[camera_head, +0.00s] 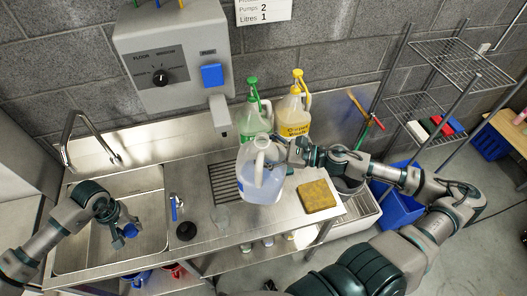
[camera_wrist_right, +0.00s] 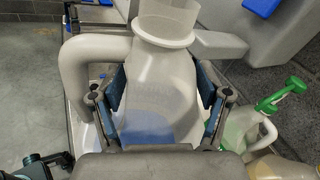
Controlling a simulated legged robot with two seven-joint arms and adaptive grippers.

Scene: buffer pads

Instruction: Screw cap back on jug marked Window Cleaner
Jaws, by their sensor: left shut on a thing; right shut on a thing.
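Whether the jug touches the counter is unclear. My left gripper (camera_head: 127,224) is over the sink at the left, shut on a small blue cap (camera_head: 130,231), well apart from the jug.
A grey dispenser (camera_head: 172,55) overhangs the counter.

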